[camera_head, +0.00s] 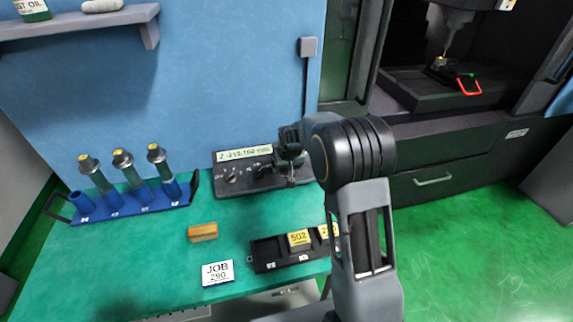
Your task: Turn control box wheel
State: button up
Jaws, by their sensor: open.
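The control box (228,184) is a dark box on the green bench against the blue wall. It has a lit display strip (245,154) with a Z reading in mm and small dark knobs on its sloped face. My gripper (290,178) is over the right end of the box, seen small and partly behind my own arm. It is open, and I see nothing held in it. The wheel cannot be made out clearly; the right end of the box is covered by my gripper. I cannot tell whether the gripper touches it.
A blue rack (136,205) with several tool holders stands at the left. A wooden block (202,231), a JOB card (217,273) and a black tray (266,255) with yellow tags lie in front. The machine with a red-handled part (469,86) is at the back right.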

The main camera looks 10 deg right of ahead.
jog(key=shift+f, duration=0.15)
jog(key=c, duration=0.7)
